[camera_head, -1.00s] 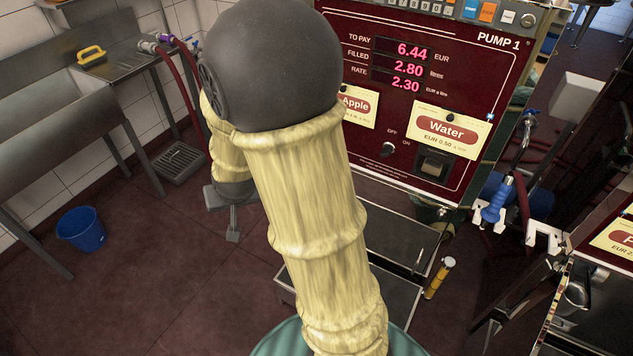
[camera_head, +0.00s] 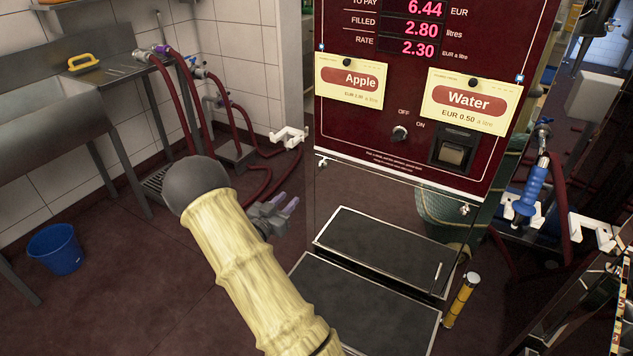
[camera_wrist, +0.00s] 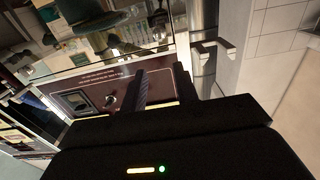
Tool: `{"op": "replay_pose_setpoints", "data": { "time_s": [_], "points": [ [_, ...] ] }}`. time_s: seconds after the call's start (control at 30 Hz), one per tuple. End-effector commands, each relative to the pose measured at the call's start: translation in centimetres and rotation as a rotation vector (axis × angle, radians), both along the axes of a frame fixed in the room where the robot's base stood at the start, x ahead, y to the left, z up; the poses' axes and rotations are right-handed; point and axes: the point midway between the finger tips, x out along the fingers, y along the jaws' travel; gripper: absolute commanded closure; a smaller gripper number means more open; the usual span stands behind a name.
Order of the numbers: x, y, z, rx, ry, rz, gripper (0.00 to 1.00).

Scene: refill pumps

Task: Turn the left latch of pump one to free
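Pump one (camera_head: 420,110) is a dark red panel with a lit display, and its lower part shows upside down in the wrist view (camera_wrist: 100,82). A small pale latch (camera_head: 322,161) sits at the panel's lower left corner, and a similar one (camera_head: 464,209) at the lower right. Which way they are turned is too small to tell. My gripper (camera_head: 290,204) is left of and below the left latch, apart from it. In the wrist view its two dark fingers (camera_wrist: 165,88) stand apart with nothing seen between them. I cannot make out the left latch there.
A white holder (camera_head: 289,135) juts out just left of the panel; it also shows in the wrist view (camera_wrist: 210,46). Red hoses (camera_head: 180,95) hang behind my arm. A dark step (camera_head: 385,250) and a yellow cylinder (camera_head: 461,300) stand below the panel. A blue bucket (camera_head: 56,249) stands at left.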

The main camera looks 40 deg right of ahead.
Motion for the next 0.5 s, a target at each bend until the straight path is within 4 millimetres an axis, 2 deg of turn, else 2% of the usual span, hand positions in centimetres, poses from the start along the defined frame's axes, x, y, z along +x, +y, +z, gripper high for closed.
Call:
{"op": "replay_pose_setpoints", "data": {
  "time_s": [0.33,0.5],
  "points": [
    [0.0,-0.1,0.2,-0.001,-0.002,-0.001,0.7],
    [0.5,-1.3,0.1,-0.001,-0.003,-0.003,0.7]
  ]
}}
